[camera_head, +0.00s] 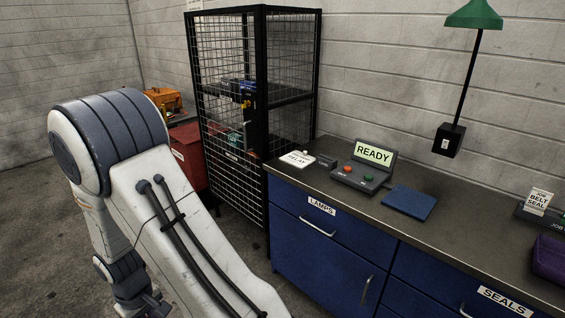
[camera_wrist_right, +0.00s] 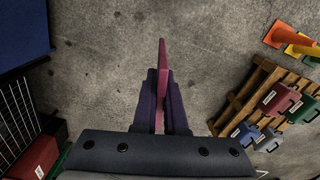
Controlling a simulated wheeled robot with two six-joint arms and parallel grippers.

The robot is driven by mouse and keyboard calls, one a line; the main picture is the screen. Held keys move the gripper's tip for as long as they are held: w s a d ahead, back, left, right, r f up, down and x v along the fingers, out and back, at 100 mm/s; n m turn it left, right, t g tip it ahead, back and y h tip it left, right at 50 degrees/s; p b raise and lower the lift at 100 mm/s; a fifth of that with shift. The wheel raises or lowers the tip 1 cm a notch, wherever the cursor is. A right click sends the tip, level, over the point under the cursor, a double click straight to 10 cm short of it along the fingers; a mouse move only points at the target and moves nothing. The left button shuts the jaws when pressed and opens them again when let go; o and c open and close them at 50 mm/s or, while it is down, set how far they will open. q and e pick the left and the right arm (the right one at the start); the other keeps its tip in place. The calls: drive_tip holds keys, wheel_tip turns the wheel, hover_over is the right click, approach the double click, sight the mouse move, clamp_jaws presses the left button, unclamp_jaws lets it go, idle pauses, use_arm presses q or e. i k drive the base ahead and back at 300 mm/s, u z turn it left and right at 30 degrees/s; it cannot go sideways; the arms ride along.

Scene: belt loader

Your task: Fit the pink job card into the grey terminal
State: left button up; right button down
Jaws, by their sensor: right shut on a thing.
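In the right wrist view, my right gripper (camera_wrist_right: 161,100) is shut on the pink job card (camera_wrist_right: 162,56). The card shows nearly edge-on between the two purple-dark fingers and sticks out beyond their tips, above the concrete floor. My left gripper does not show in the head view; only a white and grey arm does.
A dark JOB holder (camera_head: 545,216) and purple object (camera_head: 549,258) stand at right. A mesh cage (camera_head: 228,110) is behind. The wrist view shows a wooden pallet (camera_wrist_right: 238,101) with cases.

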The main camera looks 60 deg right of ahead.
sight(375, 160)
drive_tip(key=z, duration=0.45)
drive_tip(key=i, duration=1)
drive_tip(key=z, duration=0.8)
